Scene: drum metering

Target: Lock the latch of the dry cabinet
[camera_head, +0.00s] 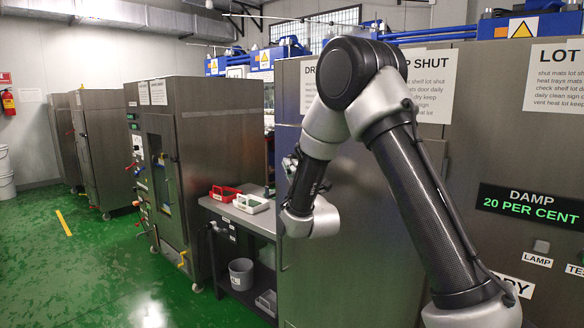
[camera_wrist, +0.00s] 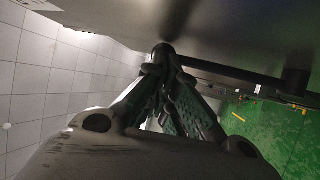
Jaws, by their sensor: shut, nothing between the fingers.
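The dry cabinet (camera_head: 350,250) is a tall brushed-steel cabinet on the right in the head view, partly covered by my arm. In the wrist view its grey face (camera_wrist: 240,30) fills the top. A dark bar with a rounded end (camera_wrist: 235,72) runs along that face; I cannot tell whether it is the latch or a handle. My gripper (camera_wrist: 163,62) is shut and empty, with its fingertips at the left end of the bar. I cannot tell whether they touch it. In the head view my wrist hides the fingertips and the latch.
A bench (camera_head: 240,218) with a red tray (camera_head: 224,193) and a white tray (camera_head: 251,204) stands left of the cabinet. A grey bucket (camera_head: 241,274) sits below. A steel cabinet with a window (camera_head: 185,170) stands further left. The green floor (camera_head: 85,265) is open.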

